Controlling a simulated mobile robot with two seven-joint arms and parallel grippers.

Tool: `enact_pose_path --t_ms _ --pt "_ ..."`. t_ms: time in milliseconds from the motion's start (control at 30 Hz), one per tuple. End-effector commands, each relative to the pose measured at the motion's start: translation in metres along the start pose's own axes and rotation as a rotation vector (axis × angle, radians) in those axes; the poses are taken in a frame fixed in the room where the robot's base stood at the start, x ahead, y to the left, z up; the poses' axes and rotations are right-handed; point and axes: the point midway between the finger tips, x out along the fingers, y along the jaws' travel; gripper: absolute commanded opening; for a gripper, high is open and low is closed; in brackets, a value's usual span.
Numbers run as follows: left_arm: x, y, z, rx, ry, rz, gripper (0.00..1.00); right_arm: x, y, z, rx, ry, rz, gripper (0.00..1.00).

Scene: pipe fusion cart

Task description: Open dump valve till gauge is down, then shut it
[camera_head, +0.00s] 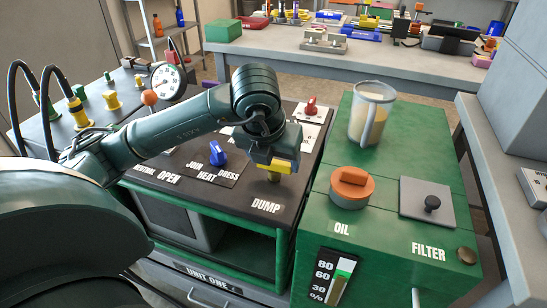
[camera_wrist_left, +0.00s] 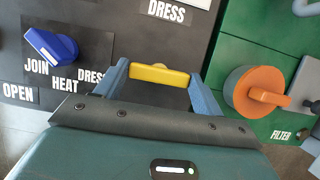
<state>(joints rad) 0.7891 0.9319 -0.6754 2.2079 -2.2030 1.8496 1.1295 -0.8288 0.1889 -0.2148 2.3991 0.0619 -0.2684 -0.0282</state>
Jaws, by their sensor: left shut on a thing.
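The dump valve has a yellow handle (camera_head: 283,165) above the DUMP label on the black panel. My left gripper (camera_head: 273,163) reaches down over it from the left. In the left wrist view the yellow handle (camera_wrist_left: 160,75) lies crosswise between the two blue-grey fingers (camera_wrist_left: 161,82), which are shut on its ends. The round white gauge (camera_head: 168,81) stands at the panel's back left, behind my left arm. Its needle is too small to read surely. My right gripper is not in view.
A blue selector knob (camera_head: 217,153) and a red knob (camera_head: 311,106) sit on the same panel. To the right, a green box carries an orange OIL cap (camera_head: 351,187), a clear jug (camera_head: 371,113) and a FILTER plate (camera_head: 427,202). My left arm crosses the panel's left part.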

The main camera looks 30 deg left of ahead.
Motion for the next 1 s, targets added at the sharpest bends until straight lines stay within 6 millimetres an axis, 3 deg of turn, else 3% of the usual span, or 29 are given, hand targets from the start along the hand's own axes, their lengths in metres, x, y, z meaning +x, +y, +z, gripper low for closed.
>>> enact_pose_path --t_ms 367,400,633,1000 --pt "-0.0004 0.0002 0.0005 -0.010 0.000 0.002 0.45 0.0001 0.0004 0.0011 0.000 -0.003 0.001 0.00" --pt "-0.0004 0.0002 0.0005 -0.010 0.000 0.002 0.69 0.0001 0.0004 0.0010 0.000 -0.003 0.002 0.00" --pt "-0.0002 0.0002 0.0003 -0.008 0.000 0.002 0.88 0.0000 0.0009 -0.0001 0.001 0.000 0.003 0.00" --pt "-0.0076 0.0000 0.0009 -0.006 -0.002 0.001 0.90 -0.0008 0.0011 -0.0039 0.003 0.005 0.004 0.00"
